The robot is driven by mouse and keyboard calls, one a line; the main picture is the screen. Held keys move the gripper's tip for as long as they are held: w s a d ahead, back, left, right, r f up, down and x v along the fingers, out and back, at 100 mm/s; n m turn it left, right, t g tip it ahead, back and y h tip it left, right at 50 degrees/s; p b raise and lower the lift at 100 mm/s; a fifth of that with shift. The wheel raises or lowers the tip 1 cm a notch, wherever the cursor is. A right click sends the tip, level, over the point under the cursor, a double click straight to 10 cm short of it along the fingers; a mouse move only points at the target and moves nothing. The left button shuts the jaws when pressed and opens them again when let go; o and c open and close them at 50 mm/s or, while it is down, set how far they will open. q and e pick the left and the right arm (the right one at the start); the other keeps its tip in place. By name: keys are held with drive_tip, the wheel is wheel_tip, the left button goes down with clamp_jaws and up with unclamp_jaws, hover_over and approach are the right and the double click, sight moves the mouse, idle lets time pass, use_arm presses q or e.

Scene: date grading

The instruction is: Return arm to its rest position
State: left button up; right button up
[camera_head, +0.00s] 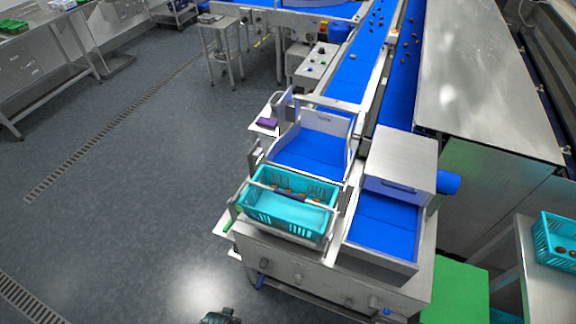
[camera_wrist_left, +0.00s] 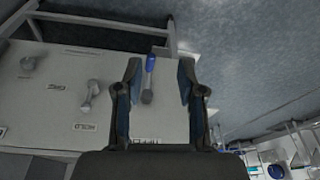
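My left gripper (camera_wrist_left: 158,76) shows in the left wrist view with its two dark fingers apart and nothing between them. Beyond the fingers is a pale machine panel with levers (camera_wrist_left: 90,97) and a blue-tipped handle (camera_wrist_left: 150,66). In the head view a small dark gripper part (camera_head: 220,317) shows at the bottom edge, in front of the machine and over the floor; I cannot tell for certain which arm it belongs to. My right gripper cannot be made out. The rest of both arms is out of frame.
A teal crate (camera_head: 253,208) with several dates sits on the machine's front left, beside a blue chute (camera_head: 385,225). Another teal crate (camera_head: 545,258) stands at the right edge. A green block (camera_head: 455,290) is at the lower right. The grey floor (camera_head: 120,220) at left is clear.

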use_arm(q)
drive_tip(key=s+a+f+g+b, duration=0.1)
drive_tip(key=s+f, duration=0.3)
drive_tip(key=f, duration=0.7)
drive_tip(key=s+f+b, duration=0.1)
drive_tip(key=s+f, duration=0.3)
drive_tip(key=f, duration=0.6)
drive_tip(key=s+a+f+b, duration=0.1)
drive_tip(key=s+a+f, duration=0.1)
drive_tip(key=s+f, duration=0.8)
drive_tip(key=s, duration=0.2)
drive_tip(key=shift+s+a+g, duration=0.2)
drive_tip(key=shift+s+g, duration=0.15)
drive_tip(key=shift+g, duration=0.05)
